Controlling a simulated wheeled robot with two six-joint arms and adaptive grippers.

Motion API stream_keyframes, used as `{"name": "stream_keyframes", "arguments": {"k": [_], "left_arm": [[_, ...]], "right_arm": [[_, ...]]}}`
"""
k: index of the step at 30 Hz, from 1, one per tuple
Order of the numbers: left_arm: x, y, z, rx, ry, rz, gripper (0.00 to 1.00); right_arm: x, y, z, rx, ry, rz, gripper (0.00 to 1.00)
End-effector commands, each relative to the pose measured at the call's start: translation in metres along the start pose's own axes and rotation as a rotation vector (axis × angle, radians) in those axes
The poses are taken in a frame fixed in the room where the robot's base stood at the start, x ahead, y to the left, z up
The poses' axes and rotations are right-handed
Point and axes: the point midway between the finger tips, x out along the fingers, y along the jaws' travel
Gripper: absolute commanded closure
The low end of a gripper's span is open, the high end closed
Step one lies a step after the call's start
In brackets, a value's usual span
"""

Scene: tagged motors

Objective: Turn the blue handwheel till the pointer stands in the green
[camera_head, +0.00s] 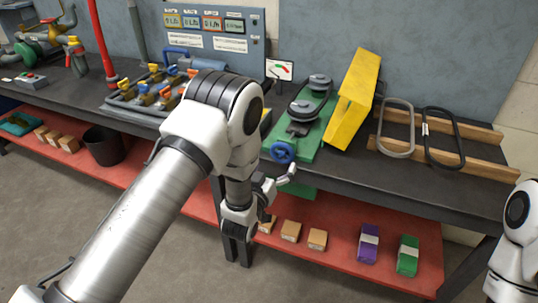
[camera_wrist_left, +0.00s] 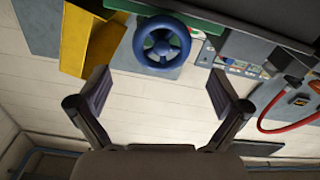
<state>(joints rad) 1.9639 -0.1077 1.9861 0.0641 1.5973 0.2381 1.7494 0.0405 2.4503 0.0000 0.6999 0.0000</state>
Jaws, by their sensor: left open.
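The blue handwheel (camera_head: 283,152) sits at the front end of a green machine (camera_head: 305,130) on the bench. My left gripper (camera_head: 281,182) is open and empty, just below and in front of the wheel. In the left wrist view the handwheel (camera_wrist_left: 162,46) is beyond the spread fingertips (camera_wrist_left: 160,84), roughly centred between them and apart from both. A small white gauge card (camera_head: 280,69) with green and red patches stands behind the machine. Its pointer is too small to read. My right gripper is outside the frames.
A yellow angled block (camera_head: 354,98) stands close right of the machine. Two belts (camera_head: 443,137) lie on wooden strips farther right. Left is a rack of valves (camera_head: 150,88). A red shelf (camera_head: 340,256) below holds boxes. The floor in front is clear.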

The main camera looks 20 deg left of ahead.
Motion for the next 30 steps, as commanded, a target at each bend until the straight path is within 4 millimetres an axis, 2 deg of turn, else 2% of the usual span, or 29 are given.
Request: {"name": "stream_keyframes", "arguments": {"k": [6, 9, 12, 18, 20, 21, 23, 24, 30], "left_arm": [[0.042, -0.001, -0.002, -0.001, 0.000, -0.002, 0.00], [0.056, -0.001, -0.001, 0.000, -0.001, -0.002, 0.00], [0.062, -0.001, 0.000, 0.001, -0.003, -0.003, 0.00], [0.063, -0.001, 0.001, 0.001, -0.004, -0.003, 0.00], [0.063, -0.001, 0.001, 0.001, -0.004, -0.003, 0.18], [0.063, -0.001, 0.001, 0.001, -0.004, -0.003, 0.32], [0.063, -0.001, 0.001, 0.001, -0.004, -0.003, 0.53], [0.063, -0.001, 0.001, 0.001, -0.004, -0.003, 0.56], [0.063, -0.001, 0.001, 0.004, -0.004, -0.003, 0.56]], "right_arm": [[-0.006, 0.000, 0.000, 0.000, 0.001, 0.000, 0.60], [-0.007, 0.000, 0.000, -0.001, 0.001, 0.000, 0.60], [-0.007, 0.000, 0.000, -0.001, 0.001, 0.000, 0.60], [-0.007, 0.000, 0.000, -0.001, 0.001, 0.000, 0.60], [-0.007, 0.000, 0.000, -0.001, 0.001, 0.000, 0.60], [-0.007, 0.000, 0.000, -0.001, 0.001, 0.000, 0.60], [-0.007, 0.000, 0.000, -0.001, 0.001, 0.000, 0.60], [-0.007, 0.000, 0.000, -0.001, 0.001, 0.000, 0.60], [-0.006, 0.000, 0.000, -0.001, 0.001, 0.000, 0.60]]}}
